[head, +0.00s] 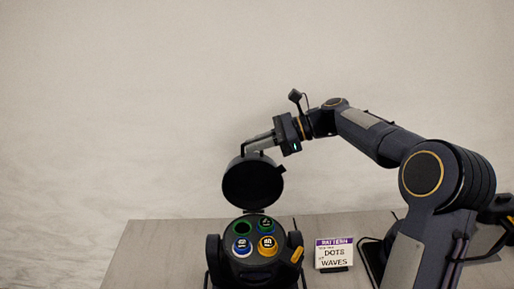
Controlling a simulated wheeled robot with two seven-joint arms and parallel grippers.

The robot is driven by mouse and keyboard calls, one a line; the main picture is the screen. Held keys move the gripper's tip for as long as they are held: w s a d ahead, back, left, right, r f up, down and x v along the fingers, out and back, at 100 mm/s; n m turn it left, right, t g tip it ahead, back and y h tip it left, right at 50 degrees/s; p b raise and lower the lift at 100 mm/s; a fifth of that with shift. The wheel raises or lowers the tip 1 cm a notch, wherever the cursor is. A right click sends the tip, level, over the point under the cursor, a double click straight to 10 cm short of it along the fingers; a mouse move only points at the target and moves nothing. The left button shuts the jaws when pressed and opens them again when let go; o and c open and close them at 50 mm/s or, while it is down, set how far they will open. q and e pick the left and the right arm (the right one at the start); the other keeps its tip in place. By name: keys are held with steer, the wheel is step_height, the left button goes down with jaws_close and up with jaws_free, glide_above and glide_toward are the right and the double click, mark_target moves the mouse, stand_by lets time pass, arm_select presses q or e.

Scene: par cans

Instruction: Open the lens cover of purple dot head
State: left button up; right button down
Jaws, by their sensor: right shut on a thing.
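A dark stage-light head (234,268) stands on the table. Its face has several round coloured lenses or caps: green, blue, yellow. Its round black lens cover (252,186) stands up, tilted open above the face and joined near the face's back edge. My right gripper (258,145) reaches in from the right and is shut on the top edge of the cover; the exact grip point is small and hard to make out. I cannot make out a purple dot on the head. My left gripper is not in view.
A small sign with a purple band (334,254), reading PATTERN, DOTS and WAVES, stands right of the head. The grey table (160,250) is clear on the left. A pale wall is behind. My right arm fills the right side.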

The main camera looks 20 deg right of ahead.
steer(key=shift+w+f, duration=0.2)
steer(key=shift+f, duration=0.2)
steer(key=c, duration=1.5)
jaws_free()
steer(key=shift+r, duration=0.15)
steer(key=shift+d, duration=0.1)
steer(key=b+v, duration=0.1)
steer(key=v, duration=0.6)
steer(key=shift+d+r, duration=0.15)
steer(key=shift+d, duration=0.2)
